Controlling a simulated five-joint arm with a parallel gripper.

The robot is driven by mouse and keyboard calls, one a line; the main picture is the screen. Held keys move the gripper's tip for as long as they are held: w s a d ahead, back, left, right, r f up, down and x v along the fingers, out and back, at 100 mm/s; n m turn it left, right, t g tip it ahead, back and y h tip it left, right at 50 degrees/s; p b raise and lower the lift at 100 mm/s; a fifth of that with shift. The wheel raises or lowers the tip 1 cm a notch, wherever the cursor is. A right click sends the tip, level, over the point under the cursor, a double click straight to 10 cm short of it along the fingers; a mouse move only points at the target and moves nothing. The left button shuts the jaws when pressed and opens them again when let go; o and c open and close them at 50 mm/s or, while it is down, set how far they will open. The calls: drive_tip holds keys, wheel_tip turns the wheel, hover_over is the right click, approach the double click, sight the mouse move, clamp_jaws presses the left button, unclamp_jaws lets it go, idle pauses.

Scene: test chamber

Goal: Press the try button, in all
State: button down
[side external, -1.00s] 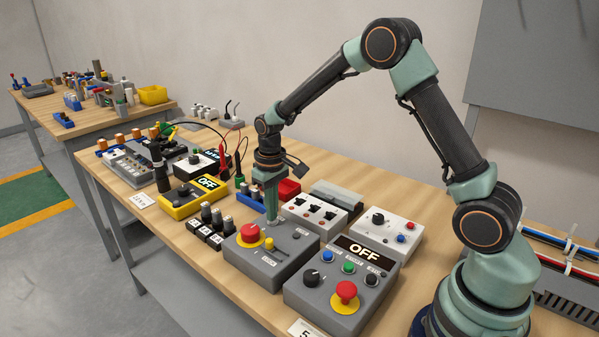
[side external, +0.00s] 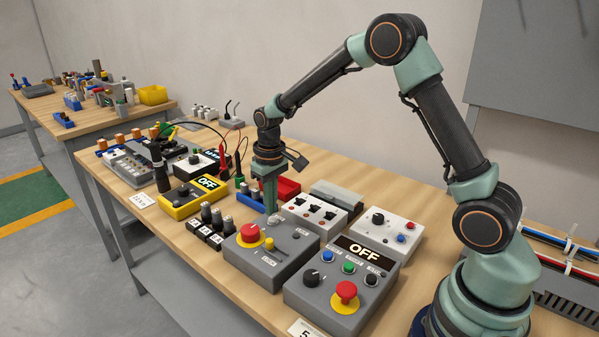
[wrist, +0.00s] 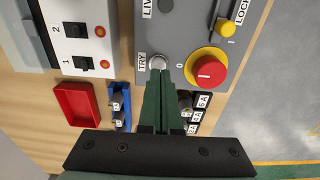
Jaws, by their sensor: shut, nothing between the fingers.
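The try button is a small silver round button (wrist: 156,62) beside a white TRY label (wrist: 142,66) on a grey box (wrist: 188,30). In the side view the grey box (side external: 262,267) stands on the bench, and the button (side external: 275,219) is at its far edge, partly behind the fingertips. My gripper (side external: 270,211) points down with its green fingers shut and empty, just above that edge. In the wrist view my gripper's fingertips (wrist: 161,72) overlap the button's near side. I cannot tell for sure whether they touch it.
A red knob on a yellow base (side external: 249,234) and a yellow lock lever (side external: 269,243) share the grey box. A white switch box (side external: 315,212), a grey box reading OFF (side external: 340,299) and a red tray (wrist: 76,106) stand close by.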

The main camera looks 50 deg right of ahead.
sight(271, 220)
wheel_tip(271, 220, up, 12)
drive_tip(key=shift+a+f, duration=0.15)
idle(0.7)
drive_tip(key=s+a+r+t, duration=0.1)
drive_tip(key=s+r+t, duration=0.1)
drive_tip(key=s, duration=0.7)
drive_tip(key=s+a+r+t, duration=0.1)
drive_tip(key=s+r+t, duration=0.2)
drive_tip(key=s, duration=0.6)
drive_tip(key=shift+a, duration=0.15)
